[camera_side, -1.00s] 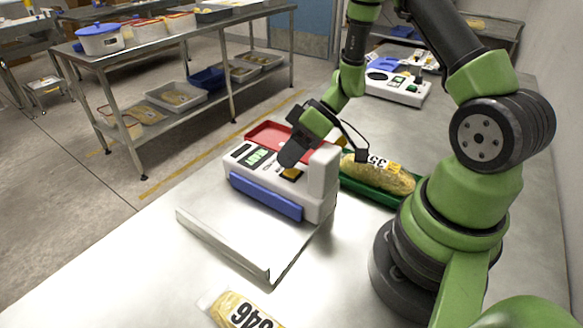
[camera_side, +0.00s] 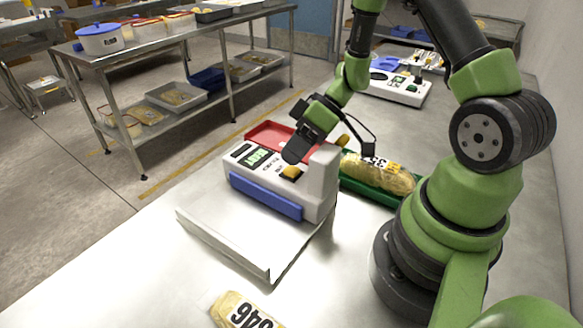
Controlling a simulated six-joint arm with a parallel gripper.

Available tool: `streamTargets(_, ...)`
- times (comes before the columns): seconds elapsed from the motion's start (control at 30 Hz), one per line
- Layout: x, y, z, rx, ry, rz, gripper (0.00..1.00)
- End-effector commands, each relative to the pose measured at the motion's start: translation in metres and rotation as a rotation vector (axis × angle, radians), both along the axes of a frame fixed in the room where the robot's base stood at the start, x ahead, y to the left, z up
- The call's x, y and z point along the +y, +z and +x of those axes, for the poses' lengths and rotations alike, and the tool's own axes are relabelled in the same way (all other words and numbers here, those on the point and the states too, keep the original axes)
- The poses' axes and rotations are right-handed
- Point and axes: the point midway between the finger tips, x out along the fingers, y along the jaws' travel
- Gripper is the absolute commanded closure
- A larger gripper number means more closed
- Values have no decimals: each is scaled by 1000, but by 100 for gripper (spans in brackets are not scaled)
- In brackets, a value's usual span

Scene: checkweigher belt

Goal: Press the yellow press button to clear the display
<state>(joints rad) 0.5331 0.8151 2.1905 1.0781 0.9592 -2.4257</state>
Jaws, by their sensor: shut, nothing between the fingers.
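The white checkweigher unit (camera_side: 318,196) stands on a metal plate on the table, with a blue front bar and a red tray behind. The yellow press button (camera_side: 291,172) is on its top face, right of the display (camera_side: 255,157), which shows lit green characters too small to read surely. My gripper (camera_side: 292,158) is shut and empty, its tip just above and behind the button. I cannot tell whether they touch; most of the button shows.
A green tray (camera_side: 366,190) with a labelled bread pack (camera_side: 378,173) lies right of the unit. Another labelled pack (camera_side: 243,311) lies at the front. A second white device (camera_side: 398,88) stands farther back. The table's front left is clear.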

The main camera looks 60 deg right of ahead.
Motion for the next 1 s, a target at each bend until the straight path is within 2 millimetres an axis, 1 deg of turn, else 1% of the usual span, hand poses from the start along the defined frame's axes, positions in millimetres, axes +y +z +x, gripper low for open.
streamTargets(0.13,1,6,-1,1,4,0,100)
streamTargets(0.5,0,43,1,-4,0,1,100)
streamTargets(0.6,0,49,1,-1,-1,1,100)
streamTargets(1.0,0,51,1,-1,-2,1,100)
